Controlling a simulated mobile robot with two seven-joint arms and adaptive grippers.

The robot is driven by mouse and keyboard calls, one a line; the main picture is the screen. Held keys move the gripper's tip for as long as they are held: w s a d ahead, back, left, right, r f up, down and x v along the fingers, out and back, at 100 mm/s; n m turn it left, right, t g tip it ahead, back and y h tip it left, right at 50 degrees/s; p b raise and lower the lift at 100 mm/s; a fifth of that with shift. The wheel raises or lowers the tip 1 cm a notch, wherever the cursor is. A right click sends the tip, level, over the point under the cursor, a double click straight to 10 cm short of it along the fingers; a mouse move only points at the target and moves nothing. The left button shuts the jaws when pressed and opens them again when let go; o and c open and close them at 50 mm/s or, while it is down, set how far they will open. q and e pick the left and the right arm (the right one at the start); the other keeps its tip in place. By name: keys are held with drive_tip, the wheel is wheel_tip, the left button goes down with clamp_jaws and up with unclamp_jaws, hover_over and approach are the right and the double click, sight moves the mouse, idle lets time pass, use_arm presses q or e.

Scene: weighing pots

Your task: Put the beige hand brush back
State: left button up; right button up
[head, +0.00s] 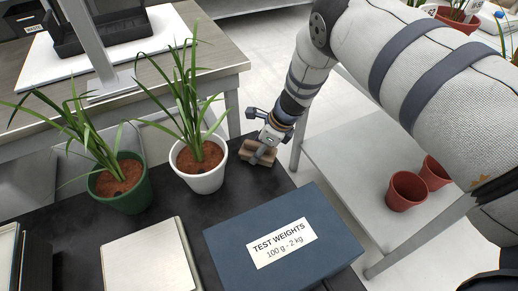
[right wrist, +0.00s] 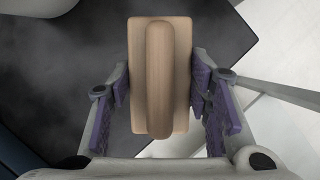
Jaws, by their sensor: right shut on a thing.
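The beige hand brush (head: 257,158) is at the far right corner of the dark table, just right of the white pot. My right gripper (head: 265,146) comes down over it and is shut on it. In the right wrist view the brush (right wrist: 160,75) lies between the purple-padded fingers (right wrist: 162,100), its long rounded handle ridge facing the camera. I cannot tell whether the brush touches the table top. Its bristles are hidden. My left gripper is not in view.
The white pot (head: 208,182) and green pot (head: 130,202) hold grassy plants. A blue test-weights box (head: 225,238) and a pale flat block (head: 130,270) stand in front. Red pots (head: 404,190) sit on a grey shelf (head: 345,170) at right. Dark table is bare between brush and box.

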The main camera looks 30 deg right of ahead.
drive_tip(key=o, duration=1.1)
drive_tip(key=shift+f, duration=0.1)
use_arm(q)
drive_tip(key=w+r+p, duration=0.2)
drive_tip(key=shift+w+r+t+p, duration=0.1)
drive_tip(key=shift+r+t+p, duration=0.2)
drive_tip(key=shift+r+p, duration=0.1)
use_arm(e)
drive_tip(key=v, duration=1.2)
drive_tip(key=shift+s, duration=0.1)
